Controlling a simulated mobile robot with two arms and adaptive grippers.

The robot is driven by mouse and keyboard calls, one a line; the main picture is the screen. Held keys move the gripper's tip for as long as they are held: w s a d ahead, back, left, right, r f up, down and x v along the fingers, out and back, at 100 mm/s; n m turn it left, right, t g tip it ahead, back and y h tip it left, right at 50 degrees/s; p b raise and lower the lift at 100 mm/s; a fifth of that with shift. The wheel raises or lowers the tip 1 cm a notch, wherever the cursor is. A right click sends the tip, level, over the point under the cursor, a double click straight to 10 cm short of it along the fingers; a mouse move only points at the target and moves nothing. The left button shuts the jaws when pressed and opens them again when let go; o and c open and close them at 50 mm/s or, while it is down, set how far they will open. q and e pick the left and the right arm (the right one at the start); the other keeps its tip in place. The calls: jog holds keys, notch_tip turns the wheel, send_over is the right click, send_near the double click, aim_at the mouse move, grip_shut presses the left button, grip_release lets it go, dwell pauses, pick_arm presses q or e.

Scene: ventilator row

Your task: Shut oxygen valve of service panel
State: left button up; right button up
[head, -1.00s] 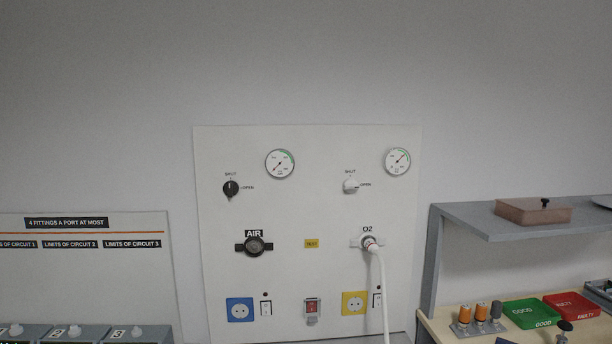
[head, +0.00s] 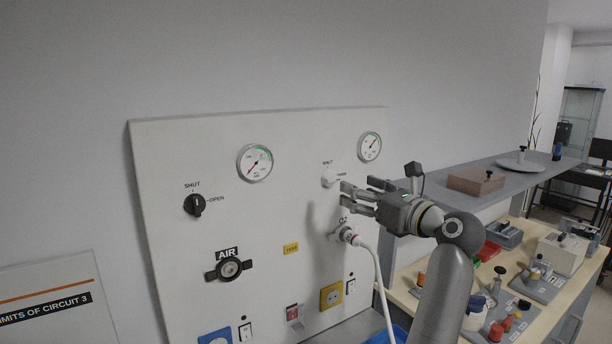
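The white service panel (head: 290,220) stands against the wall. Its oxygen valve is a white knob (head: 328,179) at the upper right, under a SHUT label, with an OPEN label to its right. The exact direction of its pointer is hard to make out. My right gripper (head: 349,194) is in front of the panel, just below and right of the knob. Its fingers are spread, with nothing between them, and it appears apart from the knob. The O2 socket (head: 346,236) below has a white hose (head: 374,262) plugged in. My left gripper is not in view.
The black air knob (head: 194,205) and AIR socket (head: 229,268) are on the panel's left. Two gauges (head: 255,162) sit along the top. At right are a grey shelf (head: 440,178) with a brown box (head: 476,182) and a bench (head: 545,305) crowded with parts.

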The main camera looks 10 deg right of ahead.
aim_at(334, 179)
jog(key=p+x, duration=0.1)
jog(key=x, duration=0.4)
jog(key=p+x, duration=0.1)
jog(key=x, duration=0.2)
jog(key=shift+d+p, duration=0.3)
jog(key=shift+w, duration=0.4)
jog(key=shift+w+a, duration=0.1)
jog(key=shift+w, duration=0.25)
jog(key=shift+w+a+f, duration=0.1)
jog(key=shift+w+f, duration=0.05)
jog(key=shift+w, duration=0.2)
jog(key=shift+w+a, duration=0.1)
jog(key=c, duration=0.5)
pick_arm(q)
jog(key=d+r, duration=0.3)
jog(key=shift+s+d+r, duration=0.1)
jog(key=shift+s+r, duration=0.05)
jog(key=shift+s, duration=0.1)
pick_arm(e)
jog(key=c, duration=0.5)
